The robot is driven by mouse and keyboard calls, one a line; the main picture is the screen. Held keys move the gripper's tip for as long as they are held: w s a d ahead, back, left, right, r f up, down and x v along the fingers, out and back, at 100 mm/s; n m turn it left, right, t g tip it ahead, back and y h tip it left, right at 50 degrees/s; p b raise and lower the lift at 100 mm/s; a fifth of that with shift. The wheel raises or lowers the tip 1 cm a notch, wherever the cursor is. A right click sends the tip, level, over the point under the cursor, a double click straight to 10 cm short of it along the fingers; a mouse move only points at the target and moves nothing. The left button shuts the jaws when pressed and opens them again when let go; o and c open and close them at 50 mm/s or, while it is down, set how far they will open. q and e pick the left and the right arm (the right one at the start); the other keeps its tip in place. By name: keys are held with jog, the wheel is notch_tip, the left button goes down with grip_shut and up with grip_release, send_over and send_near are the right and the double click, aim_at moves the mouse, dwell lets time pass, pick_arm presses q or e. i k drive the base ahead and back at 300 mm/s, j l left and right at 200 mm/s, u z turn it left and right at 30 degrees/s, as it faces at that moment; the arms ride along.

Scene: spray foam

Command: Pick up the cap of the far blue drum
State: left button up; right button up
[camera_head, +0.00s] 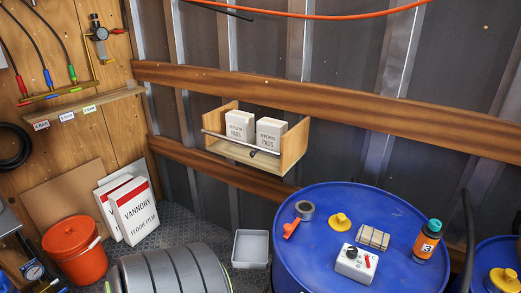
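A large blue drum (310,250) stands at the centre right. A yellow cap (340,222) is on its top, toward the back middle. A second blue drum (482,262) is partly in view at the right edge, with another yellow cap (504,279) on its top. I cannot tell for sure which drum is the far one. Neither of my grippers is in view.
Around the first cap are a tape roll (305,210), a red-orange tool (291,229), a tan block (373,237), a white box with a knob (356,264) and a bottle (427,240). A black hose (468,225) rises between the drums. A wall shelf (292,150) hangs behind.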

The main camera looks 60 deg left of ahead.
aim_at(339, 223)
jog(key=u, duration=1.6)
